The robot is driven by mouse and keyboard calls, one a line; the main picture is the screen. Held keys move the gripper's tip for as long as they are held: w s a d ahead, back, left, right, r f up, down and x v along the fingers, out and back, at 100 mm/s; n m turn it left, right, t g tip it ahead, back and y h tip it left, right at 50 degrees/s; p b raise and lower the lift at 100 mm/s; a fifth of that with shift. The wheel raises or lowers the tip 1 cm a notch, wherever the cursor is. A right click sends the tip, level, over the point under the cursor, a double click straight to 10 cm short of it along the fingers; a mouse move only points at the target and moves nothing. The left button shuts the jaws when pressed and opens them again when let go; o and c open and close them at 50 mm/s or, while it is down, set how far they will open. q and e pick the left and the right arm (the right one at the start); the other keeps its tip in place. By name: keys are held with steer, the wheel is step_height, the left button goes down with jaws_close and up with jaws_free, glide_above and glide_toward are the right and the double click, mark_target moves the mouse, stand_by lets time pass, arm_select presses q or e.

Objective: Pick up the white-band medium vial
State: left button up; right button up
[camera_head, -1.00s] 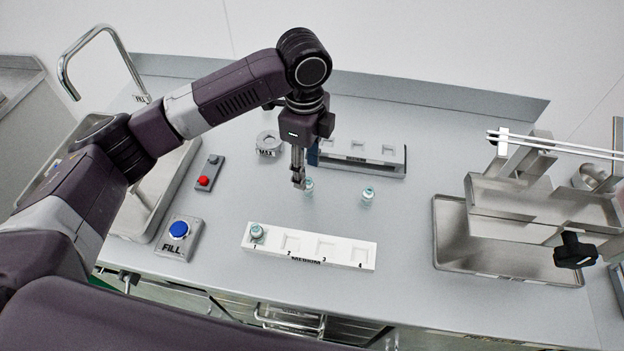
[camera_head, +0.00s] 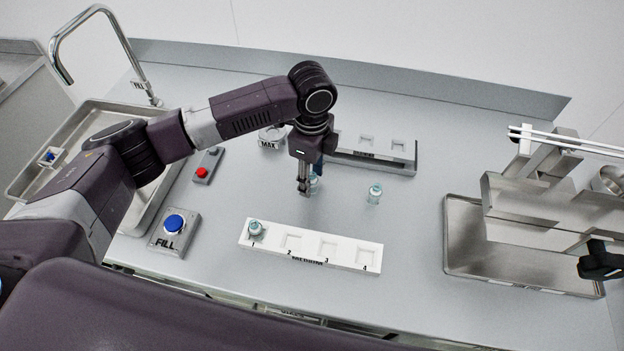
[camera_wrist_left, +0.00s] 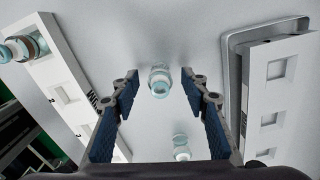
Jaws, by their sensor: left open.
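A small clear vial with a teal cap (camera_head: 316,182) stands upright on the counter, partly hidden behind my left gripper (camera_head: 304,190). In the left wrist view this vial (camera_wrist_left: 160,82) shows a whitish band and appears between the two spread fingertips, with gaps on both sides. My left gripper is open and empty, pointing down. A second similar vial (camera_head: 375,194) stands to the right on the counter; it also shows in the left wrist view (camera_wrist_left: 181,148). A third vial (camera_head: 255,229) sits in slot 1 of the white MEDIUM rack (camera_head: 262,243). My right gripper is out of view.
Another rack (camera_head: 384,158) stands behind the vials, close to the gripper. A MAX-marked round piece (camera_head: 270,138), a red button (camera_head: 202,172) and a blue FILL button (camera_head: 174,223) lie left. A metal apparatus with a tray (camera_head: 465,230) stands right. Counter right of the second vial is clear.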

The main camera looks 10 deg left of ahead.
arm_select(q)
steer(key=shift+f, duration=0.8)
steer(key=shift+d, duration=0.1)
steer(key=shift+c, duration=0.6)
steer(key=c, duration=0.8)
steer(key=shift+r, duration=0.1)
